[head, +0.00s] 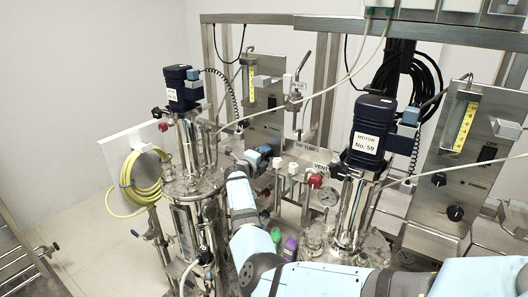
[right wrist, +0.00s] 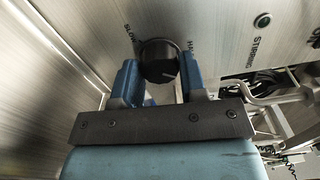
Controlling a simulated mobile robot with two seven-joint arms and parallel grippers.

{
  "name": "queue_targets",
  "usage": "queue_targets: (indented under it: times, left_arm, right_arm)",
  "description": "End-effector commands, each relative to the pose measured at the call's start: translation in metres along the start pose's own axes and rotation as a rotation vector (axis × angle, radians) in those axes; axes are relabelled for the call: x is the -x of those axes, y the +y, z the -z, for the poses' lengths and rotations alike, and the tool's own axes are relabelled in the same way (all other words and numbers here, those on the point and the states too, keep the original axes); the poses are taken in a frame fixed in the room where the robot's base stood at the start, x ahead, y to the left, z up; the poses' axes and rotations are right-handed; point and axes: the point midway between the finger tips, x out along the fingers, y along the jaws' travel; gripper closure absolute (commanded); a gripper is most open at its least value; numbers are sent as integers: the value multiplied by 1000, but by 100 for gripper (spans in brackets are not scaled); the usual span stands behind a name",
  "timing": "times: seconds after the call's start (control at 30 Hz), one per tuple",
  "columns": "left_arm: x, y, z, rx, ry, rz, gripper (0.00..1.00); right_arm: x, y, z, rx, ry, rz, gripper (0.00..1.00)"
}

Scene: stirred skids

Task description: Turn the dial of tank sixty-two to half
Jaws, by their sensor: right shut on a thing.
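The dial (right wrist: 159,62) is a dark round knob with a pale mark, on a brushed metal panel (right wrist: 215,40), in the right wrist view. Lettering reading SLOW stands at its upper left, with another word, hard to read, at its upper right. My right gripper (right wrist: 160,82) has its blue fingers shut on the dial, one on each side. In the head view my right gripper (head: 256,157) is at the foot of the left tank's panel (head: 264,115), and the dial is hidden there. The left tank's motor (head: 183,88) is dark blue; its label is too small to read. My left gripper is not in view.
Piping, a gauge (head: 327,197) and a yellow hose (head: 140,185) crowd the skids. Open floor shows at lower left.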

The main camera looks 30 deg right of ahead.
Motion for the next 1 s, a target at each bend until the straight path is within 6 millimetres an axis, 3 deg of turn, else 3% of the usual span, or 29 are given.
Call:
queue_targets:
  times: [0.5, 1.0]
  left_arm:
    - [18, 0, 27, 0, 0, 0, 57]
    - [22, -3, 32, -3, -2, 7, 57]
  right_arm:
    - [-2, -4, 1, 438, 3, 1, 85]
    - [-2, -3, 1, 608, 4, 2, 85]
